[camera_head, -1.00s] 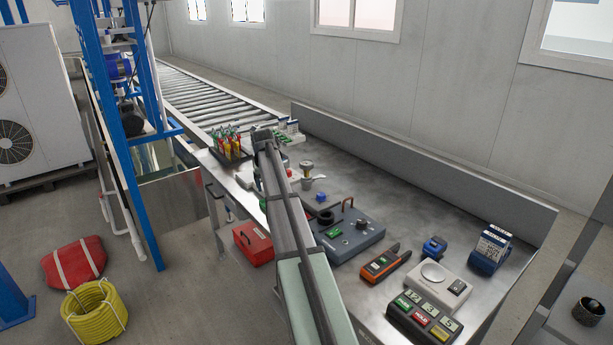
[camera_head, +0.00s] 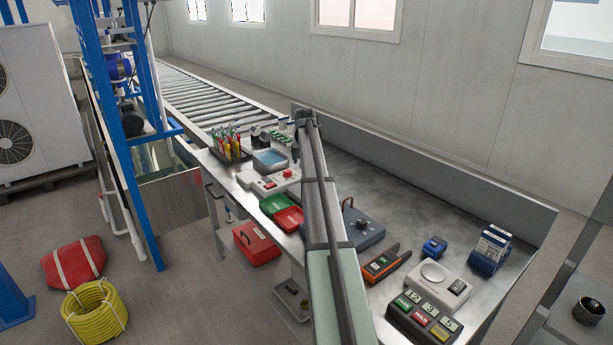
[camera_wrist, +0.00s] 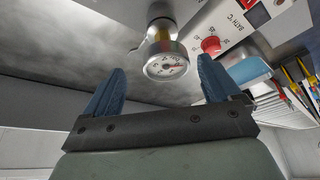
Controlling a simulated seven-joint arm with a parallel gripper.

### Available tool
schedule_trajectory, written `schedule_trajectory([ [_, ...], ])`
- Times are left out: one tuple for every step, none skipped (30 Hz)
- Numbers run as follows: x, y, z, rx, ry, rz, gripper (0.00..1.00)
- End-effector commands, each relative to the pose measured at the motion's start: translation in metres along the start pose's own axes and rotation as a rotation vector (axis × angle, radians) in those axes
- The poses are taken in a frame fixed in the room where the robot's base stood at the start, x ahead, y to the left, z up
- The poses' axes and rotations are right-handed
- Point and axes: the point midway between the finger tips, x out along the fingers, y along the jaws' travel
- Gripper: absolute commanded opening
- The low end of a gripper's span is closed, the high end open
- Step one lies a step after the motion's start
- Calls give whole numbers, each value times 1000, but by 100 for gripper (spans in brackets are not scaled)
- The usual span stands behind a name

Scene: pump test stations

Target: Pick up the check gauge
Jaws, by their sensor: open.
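The check gauge (camera_wrist: 166,58) shows in the wrist view as a round white dial with a metal rim and a brass-coloured stem. In the head view it is hidden behind my arm. My gripper (camera_wrist: 161,72) is open and empty, with its two blue fingers apart. In the wrist view the dial appears between and just beyond the fingertips. I cannot tell how much depth separates them. In the head view my arm reaches across the bench and its fingers are not clearly visible.
A white bath controller (camera_head: 268,184) with a red knob stands left of my arm; it also shows in the wrist view (camera_wrist: 228,28). Nearby are a blue-topped tray (camera_head: 270,160), green and red trays (camera_head: 288,218) and a tool rack (camera_head: 230,150). A grey test box (camera_head: 362,232) sits right.

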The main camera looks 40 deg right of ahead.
Motion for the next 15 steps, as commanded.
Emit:
schedule_trajectory([
  [9, 0, -1, 0, 0, 0, 90],
  [12, 0, -1, 0, 0, 0, 90],
  [16, 0, 0, 0, -1, 0, 90],
  [19, 0, 0, 0, -1, 0, 90],
  [20, 0, 0, 0, -1, 0, 90],
  [22, 0, 0, 0, 0, 0, 90],
  [23, 0, 0, 0, 0, 0, 90],
  [24, -1, 0, 0, 0, 0, 90],
  [25, -1, 0, 0, 0, 0, 90],
  [27, -2, 0, -1, 0, 0, 90],
  [29, -2, 0, -1, 0, 0, 90],
  [33, -3, 1, -1, 0, 0, 90],
  [36, -4, 1, -1, 0, 0, 90],
  [40, -5, 1, -1, 0, 0, 90],
  [45, -6, 2, -1, -1, 0, 90],
])
